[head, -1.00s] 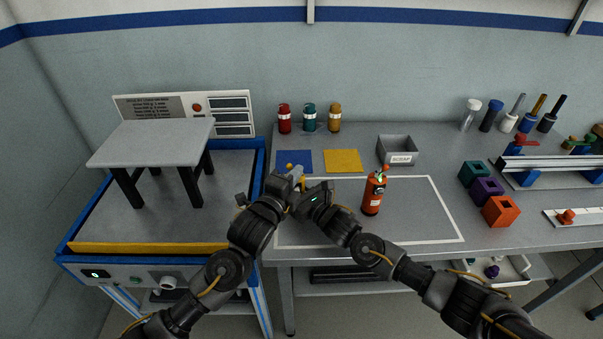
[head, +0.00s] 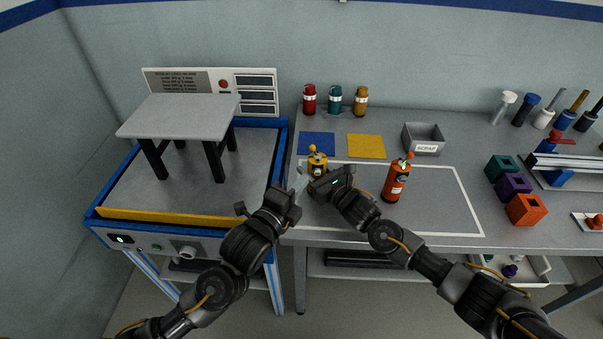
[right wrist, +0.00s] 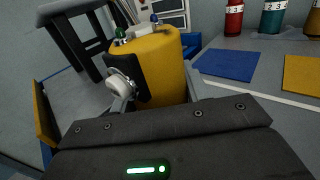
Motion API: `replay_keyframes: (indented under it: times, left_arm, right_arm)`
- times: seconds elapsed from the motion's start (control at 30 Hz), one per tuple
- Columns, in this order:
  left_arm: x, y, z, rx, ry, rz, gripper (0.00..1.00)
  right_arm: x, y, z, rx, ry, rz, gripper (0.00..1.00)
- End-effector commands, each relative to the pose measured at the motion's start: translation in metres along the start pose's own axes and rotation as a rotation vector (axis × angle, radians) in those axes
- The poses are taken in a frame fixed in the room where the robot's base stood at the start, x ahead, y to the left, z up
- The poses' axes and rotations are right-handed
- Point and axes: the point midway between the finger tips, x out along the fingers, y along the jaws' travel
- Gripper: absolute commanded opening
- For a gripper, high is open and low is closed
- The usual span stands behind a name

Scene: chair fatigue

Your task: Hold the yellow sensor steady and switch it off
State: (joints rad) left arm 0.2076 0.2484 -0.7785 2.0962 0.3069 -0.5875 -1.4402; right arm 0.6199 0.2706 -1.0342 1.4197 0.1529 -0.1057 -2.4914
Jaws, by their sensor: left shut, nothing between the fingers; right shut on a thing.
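The yellow sensor (head: 318,164) is a small upright cylinder at the left of the bench. In the right wrist view the sensor (right wrist: 160,65) shows a black side panel with a pale round knob (right wrist: 122,86), and small green and blue parts on top. My right gripper (head: 310,174) is shut on the sensor, with fingers low around its body. My left gripper (head: 298,187) is shut and empty, just left of and below the sensor in the head view. I cannot tell whether the sensor touches the bench.
An orange cylinder (head: 396,182) stands right of my right gripper. Blue (head: 317,143) and yellow (head: 366,146) squares lie behind, beside a grey scrap bin (head: 424,138). A blue-framed test rig (head: 110,205) with a stool-like table (head: 180,115) stands left.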

Motion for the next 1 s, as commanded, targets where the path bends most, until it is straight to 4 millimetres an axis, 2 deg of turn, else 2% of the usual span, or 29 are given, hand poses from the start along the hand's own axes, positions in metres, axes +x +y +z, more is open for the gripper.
replay_keyframes:
  times: [0.03, 0.2, 0.23, 0.57, 0.67, 1.0]
  left_arm:
    - [0.0, 0.0, 0.0, 0.0, 0.0, 0.0, 0.0]
    - [0.0, 0.0, 0.0, 0.0, 0.0, 0.0, 0.0]
    - [0.0, 0.0, 0.0, 0.0, 0.0, 0.0, 0.0]
    - [0.0, 0.0, 0.0, 0.0, 0.0, 0.0, 0.0]
    - [0.0, 0.0, 0.0, 0.0, 0.0, 0.0, 0.0]
    - [0.0, 0.0, 0.0, 0.0, 0.0, 0.0, 0.0]
  right_arm:
    - [0.0, 0.0, 0.0, 0.0, 0.0, 0.0, 0.48]
    - [0.0, 0.0, 0.0, 0.0, 0.0, 0.0, 0.7]
    - [0.0, 0.0, 0.0, 0.0, 0.0, 0.0, 0.72]
    - [-0.005, 0.0, 0.0, 0.0, 0.0, 0.0, 0.72]
    - [-0.017, -0.001, -0.001, -0.001, 0.0, 0.0, 0.72]
    - [-0.087, -0.001, -0.001, 0.001, 0.002, -0.001, 0.72]
